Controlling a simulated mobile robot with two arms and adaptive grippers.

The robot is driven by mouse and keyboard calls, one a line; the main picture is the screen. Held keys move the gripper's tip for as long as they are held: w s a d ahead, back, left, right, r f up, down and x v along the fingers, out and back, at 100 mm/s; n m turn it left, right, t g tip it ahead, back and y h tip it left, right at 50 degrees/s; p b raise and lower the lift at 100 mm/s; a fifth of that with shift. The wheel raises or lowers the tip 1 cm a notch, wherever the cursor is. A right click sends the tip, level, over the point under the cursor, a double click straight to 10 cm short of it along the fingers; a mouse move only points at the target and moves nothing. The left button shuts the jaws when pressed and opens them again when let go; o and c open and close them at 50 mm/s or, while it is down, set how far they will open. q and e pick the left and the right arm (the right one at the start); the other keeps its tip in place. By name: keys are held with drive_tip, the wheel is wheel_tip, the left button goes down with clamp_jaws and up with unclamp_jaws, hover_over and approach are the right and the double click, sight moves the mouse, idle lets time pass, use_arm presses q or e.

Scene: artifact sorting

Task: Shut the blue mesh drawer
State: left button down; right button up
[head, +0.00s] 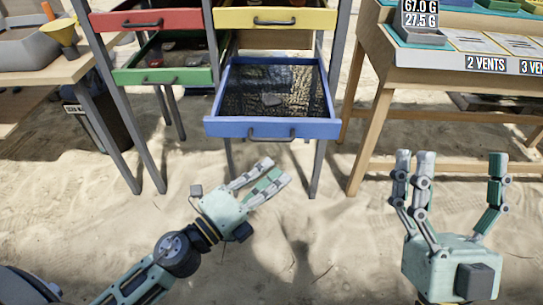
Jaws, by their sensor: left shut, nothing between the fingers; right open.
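The blue mesh drawer (218,127) is pulled well out of its rack toward me, at the centre of the head view. Its black handle (271,134) is on the front panel. My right gripper (450,165) is open and empty, fingers pointing up, to the right of the drawer and in front of the right table.
The rack also holds a red drawer (145,20), a yellow drawer (275,18) and a green drawer (163,76), which looks partly out. A table with labels (492,64) stands right, and one with a yellow funnel (62,35) left. Open sand lies in front.

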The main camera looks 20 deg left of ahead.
use_arm(q)
drive_tip(key=shift+w+a+r, duration=0.1)
drive_tip(key=shift+w+a, duration=0.1)
drive_tip(key=shift+w, duration=0.45)
drive_tip(key=shift+w+a+r, duration=0.15)
drive_tip(key=shift+w, duration=0.5)
drive_tip(key=shift+w+a+r, duration=0.1)
drive_tip(key=shift+w+a, duration=0.1)
drive_tip(key=shift+w, duration=0.45)
use_arm(e)
drive_tip(key=shift+w+f+g+h, duration=0.3)
drive_tip(key=shift+w+f, duration=0.15)
drive_tip(key=shift+w, duration=0.05)
